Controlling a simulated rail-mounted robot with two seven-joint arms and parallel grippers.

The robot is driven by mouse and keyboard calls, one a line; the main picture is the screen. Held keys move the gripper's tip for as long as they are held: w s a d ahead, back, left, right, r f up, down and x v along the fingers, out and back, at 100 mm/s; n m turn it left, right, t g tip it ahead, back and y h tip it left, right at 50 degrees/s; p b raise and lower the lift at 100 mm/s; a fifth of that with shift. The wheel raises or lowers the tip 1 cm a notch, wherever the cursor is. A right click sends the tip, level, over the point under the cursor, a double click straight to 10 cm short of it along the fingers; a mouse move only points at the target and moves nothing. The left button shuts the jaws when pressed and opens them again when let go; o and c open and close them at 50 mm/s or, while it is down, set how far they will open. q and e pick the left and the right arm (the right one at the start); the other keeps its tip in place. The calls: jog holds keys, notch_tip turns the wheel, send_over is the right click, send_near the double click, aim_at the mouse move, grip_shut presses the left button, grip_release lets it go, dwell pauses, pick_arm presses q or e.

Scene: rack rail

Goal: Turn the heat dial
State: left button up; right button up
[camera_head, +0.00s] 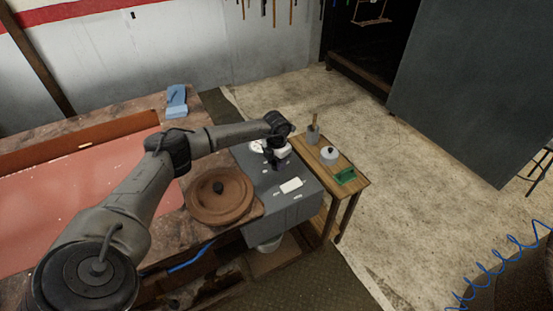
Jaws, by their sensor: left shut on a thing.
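The grey control box (285,209) stands at the end of the workbench, with white dial-like parts and small labels on its top face. My left gripper (273,160) points down at the far part of this top face and is shut on the heat dial there. The gripper and wrist mostly hide the dial, so its turn angle cannot be read. A white round part (256,146) shows just left of the gripper. My right gripper is not in view.
A small wooden table (349,197) stands close on the right, carrying a grey cup (313,135), a lidded pot (329,155) and a green cloth (345,176). Open floor lies beyond.

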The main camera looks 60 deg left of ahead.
pick_arm(q)
jog(key=m, duration=0.5)
jog(key=shift+m+p, duration=0.3)
jog(key=shift+p, duration=0.1)
jog(key=m, duration=0.5)
jog(key=shift+m, duration=0.8)
jog(key=o, duration=0.9)
notch_tip(320, 180, up, 14)
jog(key=shift+f+p, duration=0.1)
jog(key=shift+p, duration=0.95)
